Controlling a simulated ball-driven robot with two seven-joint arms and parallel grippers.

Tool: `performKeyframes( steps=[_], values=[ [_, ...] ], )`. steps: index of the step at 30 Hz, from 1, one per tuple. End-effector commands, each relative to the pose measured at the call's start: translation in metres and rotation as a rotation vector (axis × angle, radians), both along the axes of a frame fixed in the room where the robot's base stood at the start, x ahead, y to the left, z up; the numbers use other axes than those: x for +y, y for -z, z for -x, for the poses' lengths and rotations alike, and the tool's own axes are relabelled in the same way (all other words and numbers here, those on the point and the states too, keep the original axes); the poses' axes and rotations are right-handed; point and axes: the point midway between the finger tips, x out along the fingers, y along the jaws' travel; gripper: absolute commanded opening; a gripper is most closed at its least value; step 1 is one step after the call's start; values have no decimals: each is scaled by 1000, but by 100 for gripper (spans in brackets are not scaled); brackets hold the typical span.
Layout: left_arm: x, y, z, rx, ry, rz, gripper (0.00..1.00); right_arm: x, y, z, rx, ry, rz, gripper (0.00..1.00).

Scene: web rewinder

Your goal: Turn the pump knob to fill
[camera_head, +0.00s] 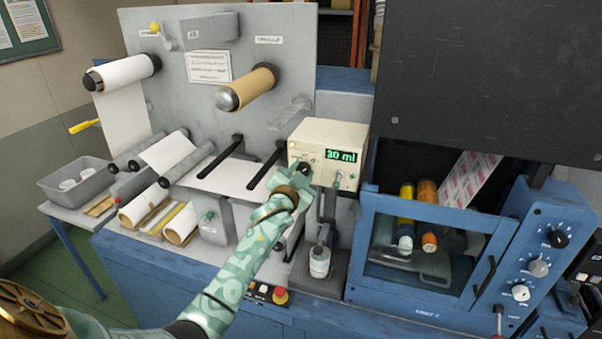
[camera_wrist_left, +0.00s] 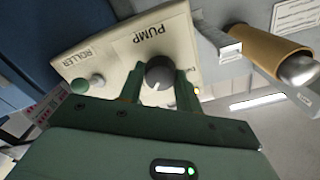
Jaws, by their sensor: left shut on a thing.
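The cream pump box (camera_head: 328,138) stands at the middle of the machine, with a green display reading what looks like "30 ml". In the left wrist view the pump box (camera_wrist_left: 125,45) carries the labels "PUMP" and "ROLLER". In the head view my left gripper (camera_head: 298,176) is at the box's lower left front and hides the knob. My right gripper is not in view.
A small white-labelled bottle (camera_head: 320,262) stands below the pump box. A blue-framed guard (camera_head: 432,215) and a panel of knobs (camera_head: 540,262) are to the right. Paper rolls and a tan roll (camera_head: 250,86) are to the left. A red button (camera_head: 281,295) is on the front edge.

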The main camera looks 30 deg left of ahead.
Motion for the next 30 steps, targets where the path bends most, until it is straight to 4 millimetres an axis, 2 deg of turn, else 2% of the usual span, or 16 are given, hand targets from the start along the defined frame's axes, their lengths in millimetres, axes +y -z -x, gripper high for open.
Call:
performKeyframes(
  steps=[2, 3, 5, 14, 17, 20, 30],
  values=[
    [0, 0, 0, 2, -1, -3, 11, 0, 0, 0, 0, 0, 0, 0],
    [0, 0, 0, 2, -1, -4, 39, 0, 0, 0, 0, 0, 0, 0],
    [0, 0, 0, 2, -1, -3, 55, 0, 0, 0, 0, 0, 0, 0],
    [0, 0, 1, 1, -1, -1, 55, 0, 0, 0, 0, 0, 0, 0],
    [-2, 1, 8, 2, -1, -2, 55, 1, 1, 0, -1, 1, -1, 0],
    [-6, 2, 25, 2, 0, -1, 55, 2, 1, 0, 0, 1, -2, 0],
    [-28, 3, 114, 2, 0, -1, 55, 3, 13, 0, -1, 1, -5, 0]
  ],
)
